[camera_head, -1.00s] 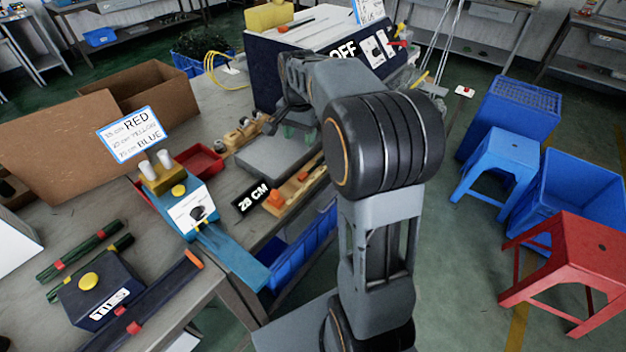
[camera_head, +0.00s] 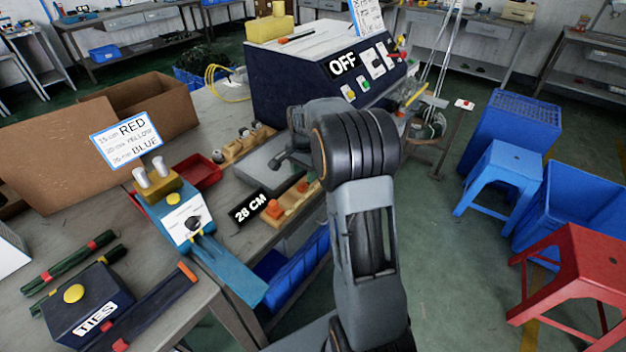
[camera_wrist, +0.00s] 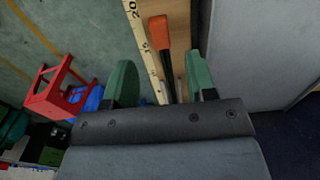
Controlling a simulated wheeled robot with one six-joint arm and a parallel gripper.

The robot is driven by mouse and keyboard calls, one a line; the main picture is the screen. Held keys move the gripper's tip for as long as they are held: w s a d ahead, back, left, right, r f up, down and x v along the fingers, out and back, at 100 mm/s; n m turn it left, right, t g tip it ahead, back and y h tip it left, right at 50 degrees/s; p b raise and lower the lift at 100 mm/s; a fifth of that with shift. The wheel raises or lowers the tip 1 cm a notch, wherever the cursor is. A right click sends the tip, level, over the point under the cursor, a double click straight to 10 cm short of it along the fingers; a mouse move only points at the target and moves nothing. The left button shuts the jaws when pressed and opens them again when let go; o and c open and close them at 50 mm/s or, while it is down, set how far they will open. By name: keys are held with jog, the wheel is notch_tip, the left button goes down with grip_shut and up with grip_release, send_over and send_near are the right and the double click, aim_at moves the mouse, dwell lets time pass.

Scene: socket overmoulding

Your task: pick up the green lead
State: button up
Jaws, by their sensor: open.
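My gripper (camera_wrist: 160,62) shows in the wrist view with its two green fingers apart and nothing held between them. It is above a wooden board (camera_wrist: 178,10) with a measuring scale. An orange-ended piece (camera_wrist: 158,34) lies on the board between the fingers, with thin pale rods below it. In the head view my arm hides the fingers. I cannot clearly pick out a single green lead. Two dark green bundles lie on the bench at the left, one with red bands (camera_head: 70,262) and one with a yellow band (camera_head: 103,259).
A board with orange blocks (camera_head: 292,205) lies by the 28 CM sign (camera_head: 250,206). The blue press (camera_head: 183,215), TIES box (camera_head: 85,305), red tray (camera_head: 196,172) and large console (camera_head: 290,85) stand nearby. Stools and blue crates are on the floor at right.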

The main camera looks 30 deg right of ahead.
aim_at(305, 183)
jog(key=shift+w+d+f, duration=0.1)
jog(key=shift+f, duration=1.1)
jog(key=shift+w+f, duration=0.1)
jog(key=shift+f, duration=1.05)
grip_shut()
jog(key=shift+r, duration=0.1)
